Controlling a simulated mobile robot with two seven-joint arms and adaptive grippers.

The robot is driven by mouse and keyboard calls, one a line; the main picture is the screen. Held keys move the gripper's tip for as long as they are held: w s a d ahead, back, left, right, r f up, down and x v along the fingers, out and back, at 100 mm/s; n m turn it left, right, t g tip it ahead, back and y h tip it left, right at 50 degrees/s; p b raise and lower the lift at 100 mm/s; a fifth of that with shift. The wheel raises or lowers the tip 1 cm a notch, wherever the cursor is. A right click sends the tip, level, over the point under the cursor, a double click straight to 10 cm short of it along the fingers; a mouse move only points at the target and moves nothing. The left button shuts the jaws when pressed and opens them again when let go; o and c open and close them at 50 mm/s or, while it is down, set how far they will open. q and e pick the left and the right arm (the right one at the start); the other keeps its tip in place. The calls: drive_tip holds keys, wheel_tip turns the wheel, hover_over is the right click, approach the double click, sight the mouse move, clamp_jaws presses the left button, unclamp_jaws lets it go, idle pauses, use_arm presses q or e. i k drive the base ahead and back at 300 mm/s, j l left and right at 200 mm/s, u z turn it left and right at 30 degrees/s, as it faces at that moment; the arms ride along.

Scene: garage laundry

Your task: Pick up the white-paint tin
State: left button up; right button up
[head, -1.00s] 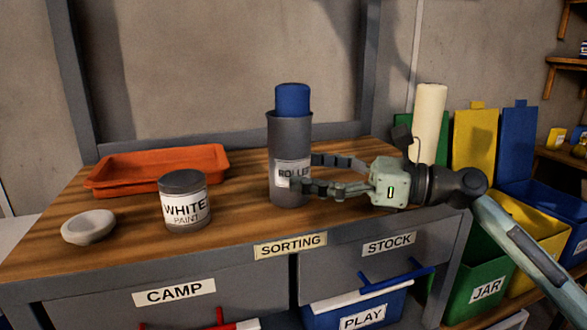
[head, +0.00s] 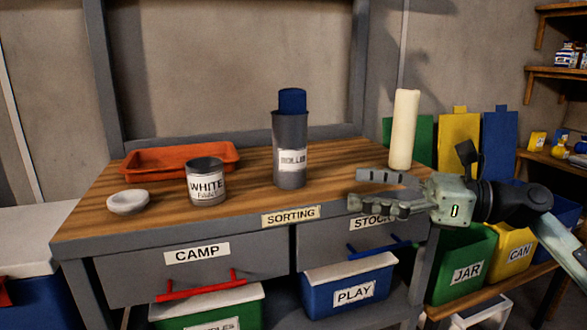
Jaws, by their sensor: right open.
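The white-paint tin (head: 206,184) stands upright on the wooden sorting bench, left of the middle in the head view. It is a short grey can with a dark top and a label reading WHITE PAINT. My right gripper (head: 352,189) is open and empty over the bench's right front part, its fingers pointing left. It is well to the right of the tin, with the roller holder between them further back. My left gripper is not in view.
A grey roller holder (head: 291,170) with a blue roller stands mid-bench. An orange tray (head: 150,163) lies behind the tin, and a small pale dish (head: 128,203) sits left of it. A cream cylinder (head: 403,135) stands at the back right. Bare wood (head: 245,190) lies between tin and holder.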

sight(204, 175)
drive_tip(key=k, duration=1.1)
